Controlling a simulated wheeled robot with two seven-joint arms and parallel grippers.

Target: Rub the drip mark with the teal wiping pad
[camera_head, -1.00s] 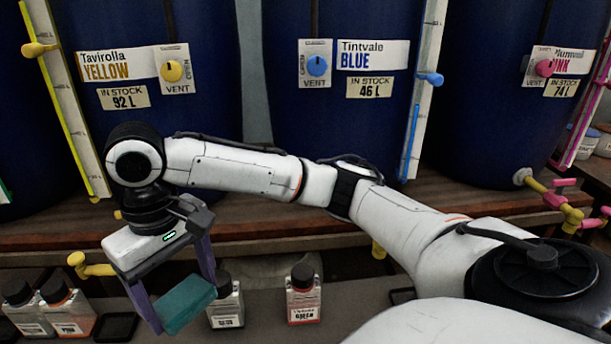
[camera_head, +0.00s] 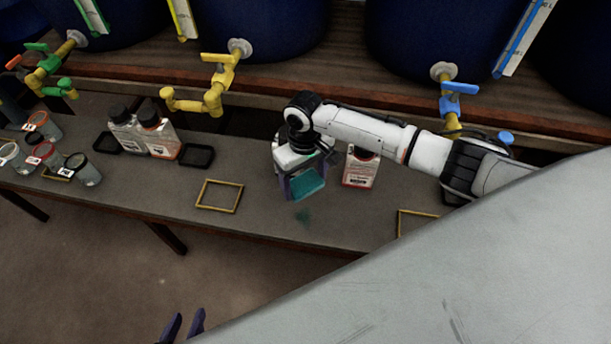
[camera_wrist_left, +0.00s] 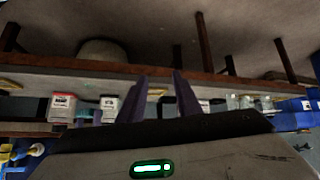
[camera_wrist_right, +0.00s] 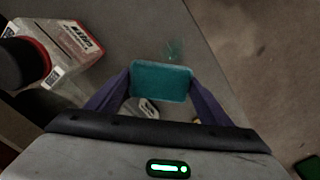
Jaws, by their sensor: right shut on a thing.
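The teal wiping pad (camera_head: 307,184) is held between the two purple fingers of my right gripper (camera_head: 303,182), shut on it. It also shows in the right wrist view (camera_wrist_right: 161,81). The pad appears to be above the grey bench, just behind the drip mark; the exact gap is hard to tell. The drip mark (camera_head: 303,216) is a small faint teal smear near the bench's front edge, and in the right wrist view it (camera_wrist_right: 175,49) lies just beyond the pad. My left gripper (camera_head: 186,322) is empty, fingers apart, low in front of the bench; its fingers show in its wrist view (camera_wrist_left: 160,78).
A red-labelled bottle (camera_head: 360,168) stands close right of my right gripper. Yellow frames (camera_head: 220,196) lie on the bench, with a black tray (camera_head: 196,156) and bottles (camera_head: 145,133) further left. Yellow (camera_head: 212,95) and blue (camera_head: 456,100) taps overhang the back. The bench around the mark is clear.

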